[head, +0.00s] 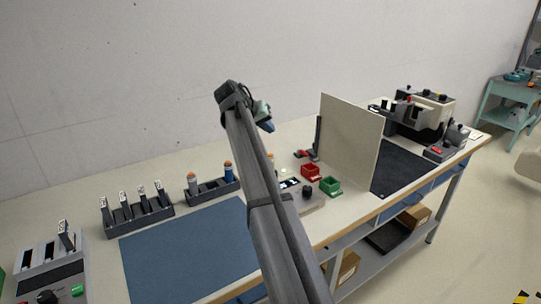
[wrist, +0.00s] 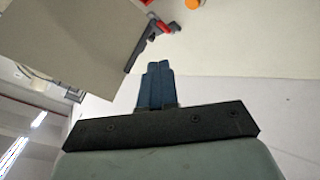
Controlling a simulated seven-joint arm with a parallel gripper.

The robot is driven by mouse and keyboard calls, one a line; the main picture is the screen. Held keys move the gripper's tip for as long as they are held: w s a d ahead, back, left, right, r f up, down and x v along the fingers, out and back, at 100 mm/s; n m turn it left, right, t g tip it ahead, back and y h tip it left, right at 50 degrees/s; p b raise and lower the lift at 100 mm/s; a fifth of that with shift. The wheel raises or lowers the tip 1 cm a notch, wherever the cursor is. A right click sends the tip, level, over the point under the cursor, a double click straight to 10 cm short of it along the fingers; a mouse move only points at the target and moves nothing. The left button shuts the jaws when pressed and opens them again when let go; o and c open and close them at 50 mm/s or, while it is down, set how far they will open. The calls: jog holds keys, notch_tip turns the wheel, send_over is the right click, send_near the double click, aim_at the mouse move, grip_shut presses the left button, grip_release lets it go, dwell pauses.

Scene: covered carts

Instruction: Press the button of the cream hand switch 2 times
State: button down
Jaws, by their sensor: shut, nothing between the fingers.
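My gripper (head: 267,124) is raised above the bench behind my arm, with its fingers close together. In the wrist view its blue fingers (wrist: 157,72) are shut and hold nothing. I cannot pick out the cream hand switch for certain. A low beige box (head: 311,204) with a black knob and a small dark panel stands mid-bench, partly hidden behind my arm, and I cannot tell if it is the switch. My gripper is well above the bench and touches nothing visible.
An upright beige panel (head: 352,140) stands right of my gripper. A blue mat (head: 185,250) and a dark rack (head: 138,217) lie left. A cream machine (head: 432,108) stands at the far right.

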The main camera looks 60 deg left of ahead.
jog(key=shift+f, duration=3.25)
jog(key=shift+f, duration=0.85)
jog(key=shift+r, duration=0.2)
dwell(0.4)
jog(key=shift+r, duration=0.65)
jog(key=shift+r, duration=0.1)
jog(key=shift+r, duration=2.4)
